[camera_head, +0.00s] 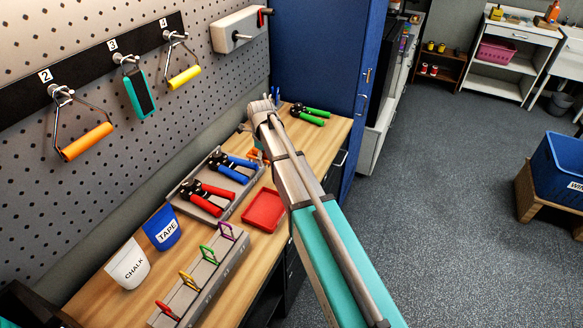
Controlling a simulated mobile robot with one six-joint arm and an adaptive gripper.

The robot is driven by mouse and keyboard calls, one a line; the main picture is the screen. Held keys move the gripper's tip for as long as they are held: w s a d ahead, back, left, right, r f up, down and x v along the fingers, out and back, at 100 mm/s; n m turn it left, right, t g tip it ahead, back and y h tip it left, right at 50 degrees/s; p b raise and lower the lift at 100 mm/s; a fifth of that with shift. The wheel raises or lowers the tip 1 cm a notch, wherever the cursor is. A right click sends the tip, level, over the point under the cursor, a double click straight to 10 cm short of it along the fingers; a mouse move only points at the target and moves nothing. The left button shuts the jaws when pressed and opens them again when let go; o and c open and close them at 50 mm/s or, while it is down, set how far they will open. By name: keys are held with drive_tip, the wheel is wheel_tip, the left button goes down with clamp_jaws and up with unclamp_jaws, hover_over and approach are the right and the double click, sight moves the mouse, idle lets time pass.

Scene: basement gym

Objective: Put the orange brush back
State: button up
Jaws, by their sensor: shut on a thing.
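My arm reaches over the bench and hides most of my gripper (257,146) behind its end. The gripper is shut on the orange brush (258,156), of which only a small orange part shows left of the arm, low over the bench. The rest of the brush is hidden. Three numbered hooks are on the wall strip (90,62). Hook 2 carries a handle with an orange grip (86,141). Hook 3 carries a teal brush-like piece with a dark face (139,92). Hook 4 carries a yellow-grip handle (185,77).
The wooden bench (85,291) holds a chalk cup (127,264), a tape cup (161,227), a rack of coloured clips (205,287), red (213,197) and blue (236,169) hand grips, a red tray (264,210) and green hand grips (310,114). A blue cabinet (320,50) stands behind.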

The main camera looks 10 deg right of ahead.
drive_tip(key=shift+a, duration=0.25)
drive_tip(key=s+d+r+p, duration=0.2)
drive_tip(key=s+d, duration=0.2)
drive_tip(key=d, duration=0.4)
drive_tip(key=s+d+r+p, duration=0.2)
drive_tip(key=s+d, duration=0.3)
drive_tip(key=d, duration=0.3)
drive_tip(key=shift+d, duration=0.2)
drive_tip(key=w+a+f+b, duration=0.1)
drive_tip(key=w+f+b, duration=0.2)
drive_tip(key=w, duration=0.1)
drive_tip(key=w+a+f+b, duration=0.1)
drive_tip(key=w+f+b, duration=0.2)
drive_tip(key=w, duration=0.1)
drive_tip(key=w+a+f+b, duration=0.2)
drive_tip(key=w+f+b, duration=0.1)
drive_tip(key=w, duration=0.1)
drive_tip(key=shift+w, duration=0.25)
